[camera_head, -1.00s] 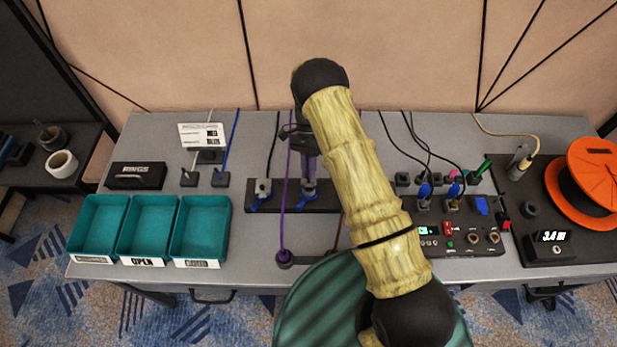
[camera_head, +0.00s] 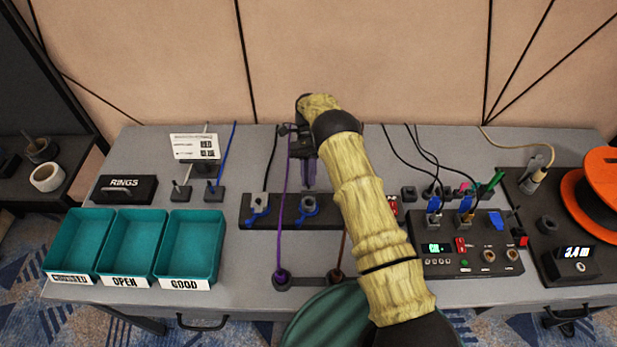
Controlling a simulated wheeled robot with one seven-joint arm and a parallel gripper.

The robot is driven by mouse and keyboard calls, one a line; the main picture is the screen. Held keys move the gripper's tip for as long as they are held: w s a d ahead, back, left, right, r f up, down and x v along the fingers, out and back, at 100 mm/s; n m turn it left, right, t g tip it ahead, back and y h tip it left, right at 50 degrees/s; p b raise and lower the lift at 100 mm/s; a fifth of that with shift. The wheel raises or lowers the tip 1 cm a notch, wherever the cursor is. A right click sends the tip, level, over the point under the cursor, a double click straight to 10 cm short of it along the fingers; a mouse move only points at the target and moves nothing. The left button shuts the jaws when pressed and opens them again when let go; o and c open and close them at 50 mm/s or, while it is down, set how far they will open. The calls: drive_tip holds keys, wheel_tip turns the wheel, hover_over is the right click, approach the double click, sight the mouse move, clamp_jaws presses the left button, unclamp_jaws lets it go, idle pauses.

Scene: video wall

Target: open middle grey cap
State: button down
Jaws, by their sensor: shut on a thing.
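A black block (camera_head: 283,220) on the table carries grey caps with blue parts. The left grey cap (camera_head: 259,203) is in plain view. The middle grey cap (camera_head: 309,204) is right below my gripper (camera_head: 311,186), which points down from behind the arm. The fingers look shut at the middle cap; the exact contact is too small to make out. I cannot tell whether this cap is open. My arm hides the right end of the block.
Teal bins (camera_head: 191,247) stand at the front left, beside a black RINGS box (camera_head: 124,188). A purple cord (camera_head: 284,215) runs up just left of my gripper. A panel with plugs (camera_head: 459,245) and an orange reel (camera_head: 595,190) are on the right.

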drive_tip(key=shift+f, duration=0.1)
drive_tip(key=c, duration=1.4)
unclamp_jaws()
wheel_tip(320, 180, up, 10)
drive_tip(key=p, duration=0.6)
